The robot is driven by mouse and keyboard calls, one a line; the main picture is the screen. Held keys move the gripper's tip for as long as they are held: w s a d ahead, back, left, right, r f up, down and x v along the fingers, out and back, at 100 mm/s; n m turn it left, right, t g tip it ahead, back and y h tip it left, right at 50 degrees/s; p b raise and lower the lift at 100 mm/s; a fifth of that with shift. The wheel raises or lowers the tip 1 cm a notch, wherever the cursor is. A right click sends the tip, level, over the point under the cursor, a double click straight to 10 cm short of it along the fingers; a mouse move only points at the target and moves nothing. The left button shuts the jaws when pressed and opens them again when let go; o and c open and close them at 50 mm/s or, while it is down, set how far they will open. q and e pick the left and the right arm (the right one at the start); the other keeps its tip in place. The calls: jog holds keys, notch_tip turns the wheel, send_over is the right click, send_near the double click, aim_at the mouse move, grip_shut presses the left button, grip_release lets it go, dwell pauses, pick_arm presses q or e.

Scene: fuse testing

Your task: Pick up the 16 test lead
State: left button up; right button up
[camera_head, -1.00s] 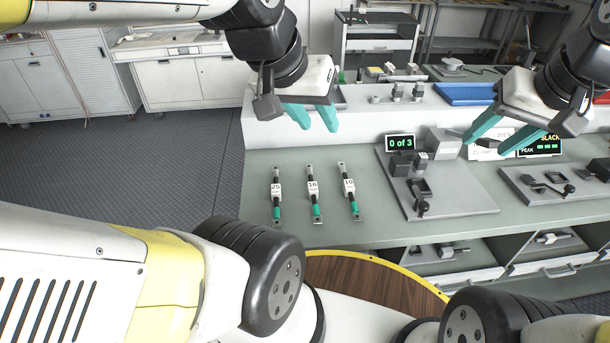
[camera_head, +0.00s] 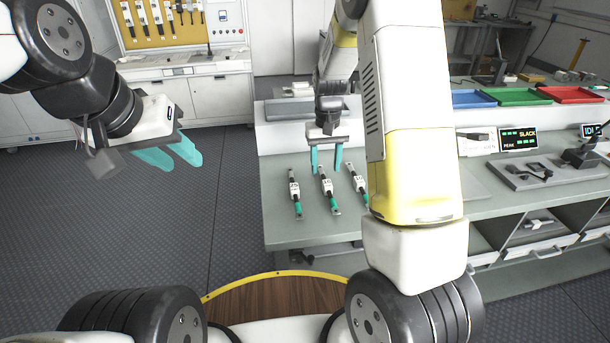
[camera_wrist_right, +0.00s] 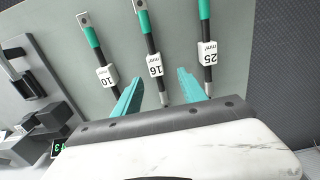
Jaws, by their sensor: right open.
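The 16 test lead (camera_head: 328,186) lies on the grey-green bench between the 25 lead (camera_head: 295,190) and the 10 lead (camera_head: 360,182). It has a white label, a black body and a green sleeve. My right gripper (camera_head: 326,166) is open over the far end of the 16 lead. In the right wrist view the 16 lead (camera_wrist_right: 154,64) passes between the two teal fingers. The 25 lead (camera_wrist_right: 207,54) and 10 lead (camera_wrist_right: 106,76) lie outside the fingers. My left gripper (camera_head: 180,160) is open and empty over the floor at the left.
Blue (camera_head: 473,99), green (camera_head: 519,97) and red (camera_head: 571,94) trays stand on the raised back shelf. A test fixture (camera_head: 540,172) with a SLACK display is at the right. My right arm hides part of the bench.

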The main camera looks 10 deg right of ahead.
aim_at(328, 183)
jog(key=f, duration=0.4)
jog(key=s+f, duration=0.1)
jog(key=f, duration=0.2)
jog(key=shift+d, duration=0.35)
grip_shut()
